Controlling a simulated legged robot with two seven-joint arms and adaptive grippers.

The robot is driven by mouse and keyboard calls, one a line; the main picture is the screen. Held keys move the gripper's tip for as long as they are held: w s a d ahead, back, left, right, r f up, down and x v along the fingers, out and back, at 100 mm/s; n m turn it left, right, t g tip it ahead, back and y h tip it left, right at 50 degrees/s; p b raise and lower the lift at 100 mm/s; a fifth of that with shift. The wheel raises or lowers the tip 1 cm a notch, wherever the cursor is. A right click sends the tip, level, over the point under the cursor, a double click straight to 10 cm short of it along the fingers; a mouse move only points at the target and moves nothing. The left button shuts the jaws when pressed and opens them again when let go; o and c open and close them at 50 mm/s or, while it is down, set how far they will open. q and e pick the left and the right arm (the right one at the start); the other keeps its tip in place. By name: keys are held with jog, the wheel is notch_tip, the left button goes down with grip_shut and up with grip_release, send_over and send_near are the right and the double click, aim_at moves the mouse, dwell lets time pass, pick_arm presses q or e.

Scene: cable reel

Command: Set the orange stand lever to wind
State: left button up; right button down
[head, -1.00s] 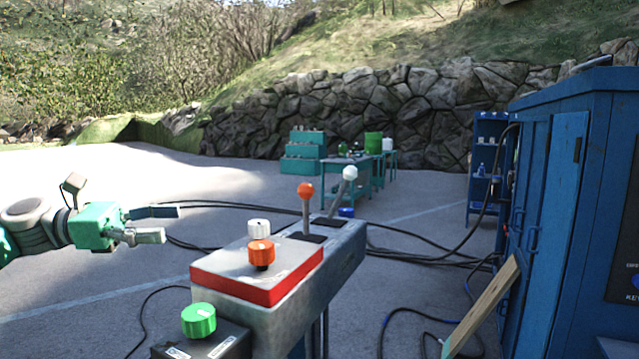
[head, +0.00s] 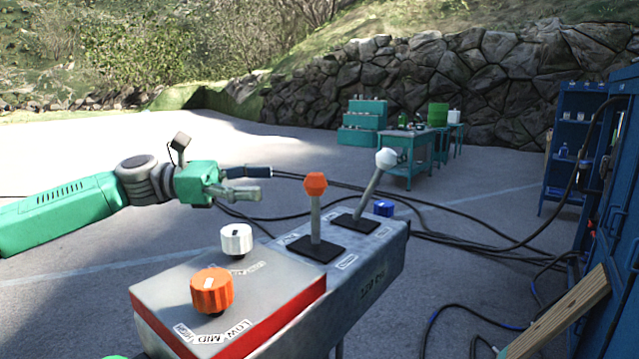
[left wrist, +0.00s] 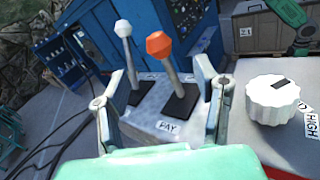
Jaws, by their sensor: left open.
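The orange stand lever (head: 315,208) has a grey shaft and an orange knob. It stands nearly upright from a black base plate on the grey control stand (head: 375,265). It also shows in the left wrist view (left wrist: 162,50), between the fingers, with a label reading PAY near its base. My left gripper (head: 255,184) is open and empty, to the left of the orange knob and apart from it. In the left wrist view its fingers (left wrist: 165,80) spread to either side of the lever.
A white-knobbed lever (head: 372,185) leans right just behind the orange one. A white knob (head: 236,240) and an orange knob (head: 211,290) sit on the red-edged panel in front. Black cables (head: 470,240) lie on the ground, and a blue cabinet (head: 620,160) stands at right.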

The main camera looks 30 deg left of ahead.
aim_at(316, 184)
pick_arm(q)
jog(key=x, duration=0.3)
jog(key=b+x, duration=0.1)
jog(key=x, duration=0.5)
jog(key=shift+w+f, duration=0.2)
jog(key=shift+f, duration=0.1)
jog(key=shift+w+d+r, duration=0.1)
jog(key=shift+w+d, duration=0.15)
jog(key=shift+d, duration=0.25)
jog(key=shift+a, duration=0.1)
